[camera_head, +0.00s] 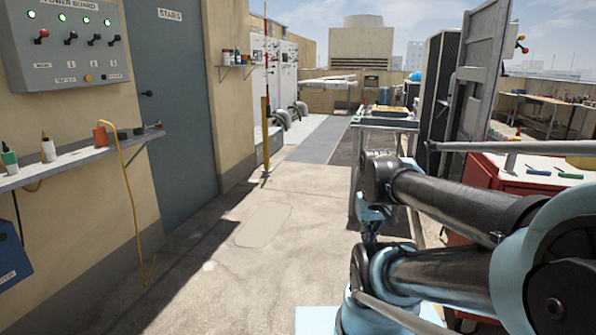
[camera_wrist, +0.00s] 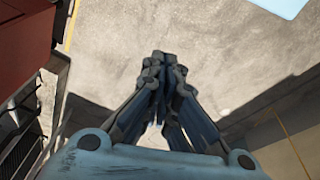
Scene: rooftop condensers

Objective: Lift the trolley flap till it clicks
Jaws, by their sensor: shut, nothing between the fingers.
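The red trolley (camera_head: 472,188) stands at the right in the head view, partly hidden behind my arm, with a pale top carrying small tools. A red surface (camera_wrist: 35,35), probably the trolley's side, fills the upper left corner of the wrist view. I cannot make out the flap in either view. My gripper (camera_wrist: 165,65) is shut and empty in the wrist view, over bare concrete and apart from the red surface.
A narrow metal table (camera_head: 388,121) stands ahead, with a tall grey metal panel (camera_head: 480,70) right of it. A wall shelf (camera_head: 85,160) and the power board (camera_head: 75,45) are on the left.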

